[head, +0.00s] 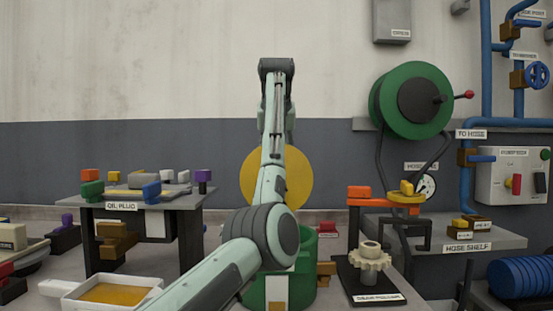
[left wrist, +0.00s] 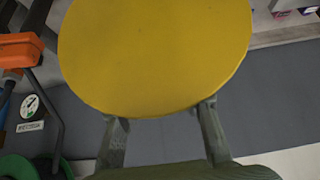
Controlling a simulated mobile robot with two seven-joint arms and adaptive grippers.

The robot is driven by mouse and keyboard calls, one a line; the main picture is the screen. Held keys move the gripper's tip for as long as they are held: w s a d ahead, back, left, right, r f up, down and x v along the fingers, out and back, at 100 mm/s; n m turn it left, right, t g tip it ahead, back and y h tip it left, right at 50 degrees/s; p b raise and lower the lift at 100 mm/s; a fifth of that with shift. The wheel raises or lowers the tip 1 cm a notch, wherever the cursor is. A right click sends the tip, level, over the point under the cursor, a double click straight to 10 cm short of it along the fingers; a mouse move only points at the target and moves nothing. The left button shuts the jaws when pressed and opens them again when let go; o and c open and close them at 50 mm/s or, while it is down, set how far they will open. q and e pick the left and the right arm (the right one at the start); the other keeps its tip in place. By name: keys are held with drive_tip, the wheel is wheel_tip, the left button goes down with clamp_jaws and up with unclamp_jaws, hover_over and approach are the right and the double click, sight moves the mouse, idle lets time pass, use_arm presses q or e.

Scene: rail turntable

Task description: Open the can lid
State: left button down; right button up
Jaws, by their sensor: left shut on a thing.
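The yellow round lid (head: 300,178) stands steeply upright above and behind the rim of the green can (head: 302,265) in the head view. My left arm crosses in front and hides the middle of both the lid and the can. In the left wrist view the lid (left wrist: 155,50) fills the upper middle. My left gripper (left wrist: 162,112) has its two fingers at the lid's lower edge, apart from each other and shut on the lid; their tips are partly hidden by it. In the head view this gripper is hidden by my arm. My right gripper is not in view.
A gear on a dark base (head: 369,262) stands right of the can. A white tray with yellow contents (head: 70,289) is at the lower left. The oil plug table (head: 185,203) is left, the hose shelf (head: 470,243) and green reel (head: 400,85) right.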

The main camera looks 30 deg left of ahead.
use_arm(q)
drive_tip(key=shift+d+f, duration=0.1)
drive_tip(key=shift+f, duration=0.5)
drive_tip(key=c, duration=1.3)
unclamp_jaws()
drive_tip(key=o, duration=0.3)
drive_tip(key=shift+o, duration=0.2)
drive_tip(key=shift+r, duration=0.15)
drive_tip(key=v, duration=1.1)
drive_tip(key=shift+r, duration=0.45)
drive_tip(key=shift+s, duration=0.1)
